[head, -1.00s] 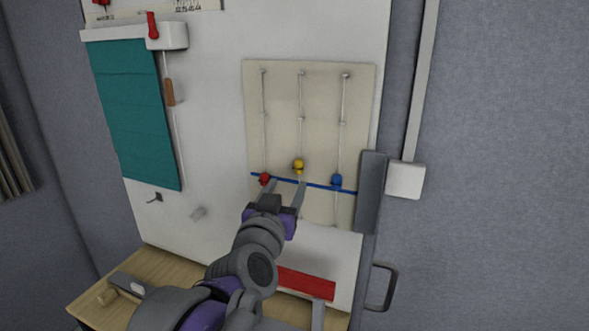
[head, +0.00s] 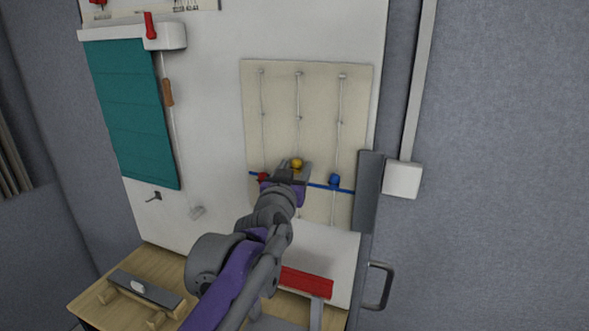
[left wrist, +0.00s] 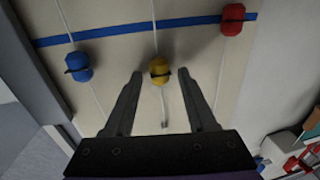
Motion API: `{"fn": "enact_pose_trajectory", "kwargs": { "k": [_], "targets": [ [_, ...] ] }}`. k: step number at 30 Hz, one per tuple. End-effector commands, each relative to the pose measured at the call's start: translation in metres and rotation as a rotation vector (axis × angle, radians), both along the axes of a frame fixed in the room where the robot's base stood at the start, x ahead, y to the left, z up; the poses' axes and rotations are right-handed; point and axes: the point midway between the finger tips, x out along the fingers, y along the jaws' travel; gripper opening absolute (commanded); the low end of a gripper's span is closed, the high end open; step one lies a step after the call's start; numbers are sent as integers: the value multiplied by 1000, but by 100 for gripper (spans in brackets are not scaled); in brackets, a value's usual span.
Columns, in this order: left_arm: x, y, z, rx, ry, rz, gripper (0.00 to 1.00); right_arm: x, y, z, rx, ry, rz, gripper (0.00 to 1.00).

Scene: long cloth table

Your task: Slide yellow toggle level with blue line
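The yellow toggle (head: 297,162) sits on the middle cord of the beige panel, a little above the blue line (head: 318,185). In the left wrist view, the yellow toggle (left wrist: 158,73) also lies apart from the blue line (left wrist: 115,32), on the gripper's side of it. My left gripper (left wrist: 160,73) is open, with one fingertip on each side of the yellow toggle and visible gaps to it. In the head view, my left gripper (head: 291,170) partly covers the toggle and the line. My right gripper is not in view.
The red toggle (head: 263,177) is at the blue line on the left cord. The blue toggle (head: 334,180) is on the right cord, just above the line. A grey block (head: 368,190) borders the panel's right side. A wooden table (head: 110,310) stands below.

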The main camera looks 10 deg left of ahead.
Motion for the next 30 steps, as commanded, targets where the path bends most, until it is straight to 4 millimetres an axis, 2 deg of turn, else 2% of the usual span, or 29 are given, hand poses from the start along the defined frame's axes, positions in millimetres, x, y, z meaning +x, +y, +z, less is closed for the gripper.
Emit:
{"fn": "enact_pose_trajectory", "kwargs": {
  "k": [1, 6, 9, 30],
  "targets": [
    [0, 0, 0, 0, 0, 0, 45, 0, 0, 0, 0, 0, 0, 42],
    [0, 0, 0, 0, 0, 0, 15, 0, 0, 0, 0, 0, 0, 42],
    [0, 0, 0, 0, 0, 0, 0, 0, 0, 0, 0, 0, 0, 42],
    [0, 0, 0, 0, 0, 0, 0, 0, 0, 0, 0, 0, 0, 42]
  ]
}}
